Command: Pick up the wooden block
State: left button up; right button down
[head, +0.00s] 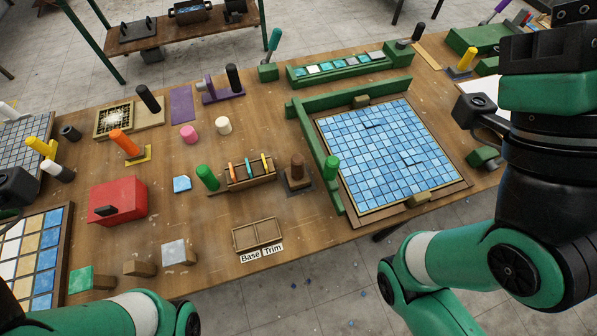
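A small plain wooden block (140,268) lies near the front edge of the table, at the lower left. It sits between a green-topped block (92,279) and a block with a pale, greyish top (178,252). Nothing holds it. A black end part of my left arm (16,188) shows at the left edge, cut off by the frame and away from the block. A black end part of my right arm (482,112) is at the right, far from the block. No fingertips can be made out on either arm.
A red box (117,201) stands behind the block. A small two-compartment wooden tray (257,235) with Base and Trim labels lies to its right. A blue tile sheet in a frame (465,185) fills the right side.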

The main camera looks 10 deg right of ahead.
jog(key=shift+c, duration=1.9)
grip_release()
